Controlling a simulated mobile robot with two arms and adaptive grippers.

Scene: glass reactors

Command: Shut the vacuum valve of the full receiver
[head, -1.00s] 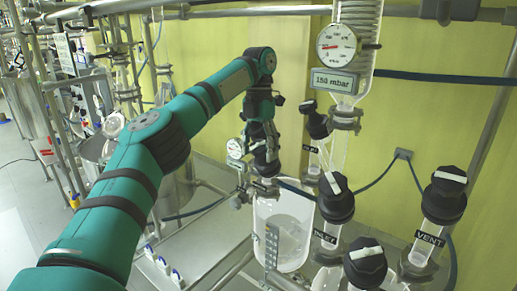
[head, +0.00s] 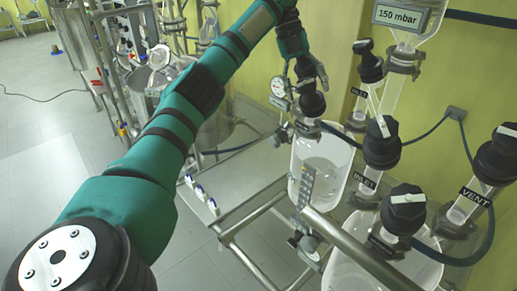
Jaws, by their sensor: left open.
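My left gripper (head: 311,76) is open, with its fingers just above and around the top of a black valve knob (head: 312,103); I cannot tell if they touch it. This valve stands over the left glass receiver (head: 322,165), which looks to hold some clear liquid. A second receiver (head: 415,272) shows partly at the bottom right. Black-knobbed valves with white bars stand near it: one labelled INLET (head: 382,145), one labelled VENT (head: 500,158) and one with an unclear label (head: 404,210). The vacuum valve's label is not readable. My right gripper is not in view.
A small round gauge (head: 281,85) sits just left of the gripped-side valve. Steel frame rails (head: 365,250) cross in front of the receivers. Open floor (head: 50,185) lies at the left.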

